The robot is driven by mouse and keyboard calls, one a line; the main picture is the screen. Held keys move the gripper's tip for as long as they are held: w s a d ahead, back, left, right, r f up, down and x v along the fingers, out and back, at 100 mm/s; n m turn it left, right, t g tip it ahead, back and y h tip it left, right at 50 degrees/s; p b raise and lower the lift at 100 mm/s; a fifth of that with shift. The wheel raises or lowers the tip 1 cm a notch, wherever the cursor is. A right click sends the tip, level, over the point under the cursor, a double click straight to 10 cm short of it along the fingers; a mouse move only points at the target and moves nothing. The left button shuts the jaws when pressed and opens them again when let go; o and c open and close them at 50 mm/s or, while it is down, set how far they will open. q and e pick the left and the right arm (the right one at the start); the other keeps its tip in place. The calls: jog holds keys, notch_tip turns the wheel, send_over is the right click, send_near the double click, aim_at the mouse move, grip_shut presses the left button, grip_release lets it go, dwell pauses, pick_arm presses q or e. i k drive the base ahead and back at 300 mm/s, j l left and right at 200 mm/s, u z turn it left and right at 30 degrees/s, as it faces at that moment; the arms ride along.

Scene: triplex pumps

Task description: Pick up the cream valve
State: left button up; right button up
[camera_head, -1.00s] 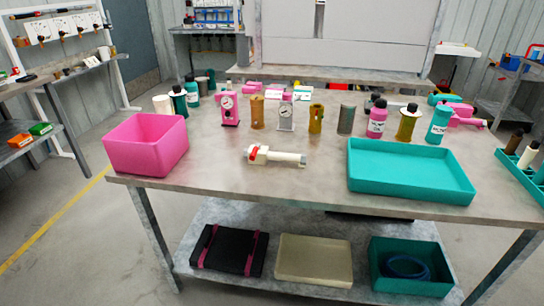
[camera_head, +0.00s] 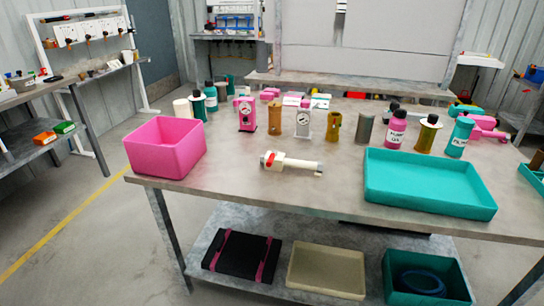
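The cream valve (camera_head: 297,164) lies on its side on the table (camera_head: 255,195), near the front middle. It has a cream tubular body and a red handle (camera_head: 268,159) at its left end. It sits apart from other things, between a pink bin and a teal tray. Neither of my grippers shows in the head view.
The pink bin (camera_head: 164,158) stands at the table's front left, and the teal tray (camera_head: 430,207) at the front right. Gauges, cylinders and bottles stand in a row behind the valve, including a pink bottle (camera_head: 395,130). The table around the valve is clear.

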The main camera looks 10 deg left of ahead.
aim_at(280, 162)
jog(key=i+j, duration=0.3)
jog(key=i, duration=0.15)
jog(key=i+j, duration=0.35)
jog(key=i, duration=0.1)
